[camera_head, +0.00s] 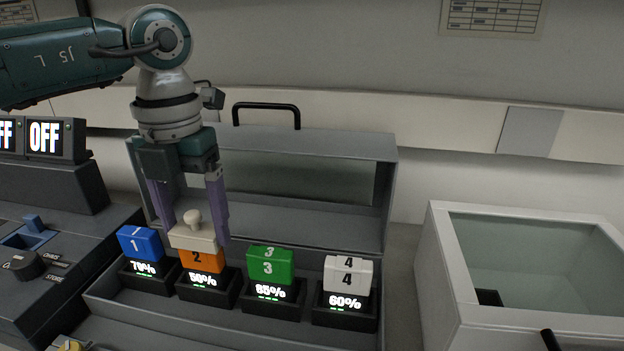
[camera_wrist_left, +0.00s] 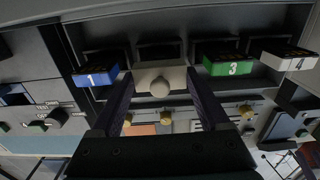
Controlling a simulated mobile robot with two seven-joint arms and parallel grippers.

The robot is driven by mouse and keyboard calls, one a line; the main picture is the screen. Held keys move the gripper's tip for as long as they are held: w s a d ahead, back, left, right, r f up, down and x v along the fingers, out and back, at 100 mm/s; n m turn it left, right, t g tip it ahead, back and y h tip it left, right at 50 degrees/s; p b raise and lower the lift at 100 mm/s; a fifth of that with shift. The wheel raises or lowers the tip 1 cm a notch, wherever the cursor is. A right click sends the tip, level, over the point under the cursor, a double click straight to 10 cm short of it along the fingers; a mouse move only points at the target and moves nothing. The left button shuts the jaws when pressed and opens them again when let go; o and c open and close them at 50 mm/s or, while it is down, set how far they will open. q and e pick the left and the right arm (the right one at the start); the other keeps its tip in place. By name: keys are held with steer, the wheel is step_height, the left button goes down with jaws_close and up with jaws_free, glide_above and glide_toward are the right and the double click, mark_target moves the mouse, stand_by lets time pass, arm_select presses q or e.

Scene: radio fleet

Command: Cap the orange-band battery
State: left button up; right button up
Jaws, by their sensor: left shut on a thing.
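The orange battery (camera_head: 200,260), marked 2 and reading about 50%, stands upright in its dark socket in the open grey case. A pale cap (camera_head: 193,238) with a round knob is directly over its top; I cannot tell whether it is fully seated. My left gripper (camera_head: 192,226) points down with its purple fingers on either side of the cap, shut on it. In the left wrist view the cap (camera_wrist_left: 160,80) shows between the fingers (camera_wrist_left: 160,90), between the blue and green batteries. My right gripper is out of view.
A blue battery (camera_head: 140,243) stands to the left; green (camera_head: 270,265) and white (camera_head: 348,273) batteries stand to the right. The case's raised lid (camera_head: 390,185) is behind. A pale open-topped bin (camera_head: 440,260) is at right, a dark control console (camera_head: 60,270) at left.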

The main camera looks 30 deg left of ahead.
arm_select(q)
steer(key=shift+f+b, duration=0.45)
steer(key=shift+f, duration=0.25)
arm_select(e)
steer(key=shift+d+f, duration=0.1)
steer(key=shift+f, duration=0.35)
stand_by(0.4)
arm_select(q)
steer(key=o, duration=1.2)
steer(key=shift+c, duration=0.2)
steer(key=shift+r, duration=0.1)
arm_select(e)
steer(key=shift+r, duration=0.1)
arm_select(q)
steer(key=shift+r+p, duration=3.15)
steer(key=shift+r, duration=0.35)
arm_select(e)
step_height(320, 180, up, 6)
arm_select(q)
jaws_close()
